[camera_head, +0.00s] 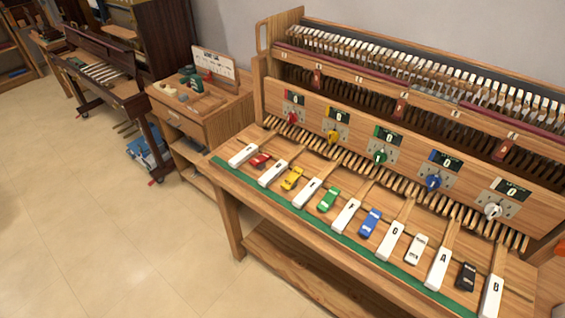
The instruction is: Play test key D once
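A row of white lettered test keys runs diagonally along the front of a wooden piano-action bench. The second white key from the left (272,173) is in the D place of the row, between a red block (260,161) and a yellow block (292,178); its letter is too small to read surely. The first white key (243,154) is to its left and the third (307,192) to its right. The keys G (391,241), A (438,268) and B (491,297) read clearly farther right. Neither of my grippers is in view, and nothing covers the keys.
Behind the keys stands a wooden panel with small displays and coloured knobs, such as a yellow knob (333,137). A green strip (334,232) edges the bench front. A wooden cabinet (205,113) with tools stands to the left. The tiled floor (90,210) at left front is clear.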

